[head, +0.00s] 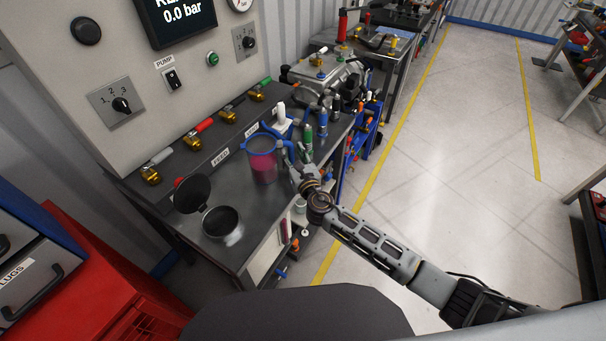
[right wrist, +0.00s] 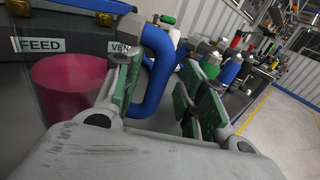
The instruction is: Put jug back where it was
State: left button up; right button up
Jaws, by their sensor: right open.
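The jug (head: 263,168) is clear with a blue rim and pink liquid. It stands upright on the dark bench top (head: 240,190), beside the FEED label (head: 221,157). In the right wrist view the pink jug body (right wrist: 65,88) is at the left, and its blue handle (right wrist: 160,75) curves down between my fingers. My right gripper (head: 294,168) is at the handle side of the jug. In the right wrist view my right gripper (right wrist: 165,95) is open, its green-padded fingers on either side of the handle. My left gripper is not in view.
An open pot (head: 222,223) with a raised dark lid (head: 192,194) stands in front of the jug. Green (head: 308,140) and blue (head: 323,123) bottles stand close behind my gripper. A row of valves (head: 192,141) lines the panel.

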jog(key=v, duration=1.1)
jog(key=shift+s+b, duration=0.25)
jog(key=shift+b, duration=0.15)
jog(key=shift+d, duration=0.1)
dwell(1.2)
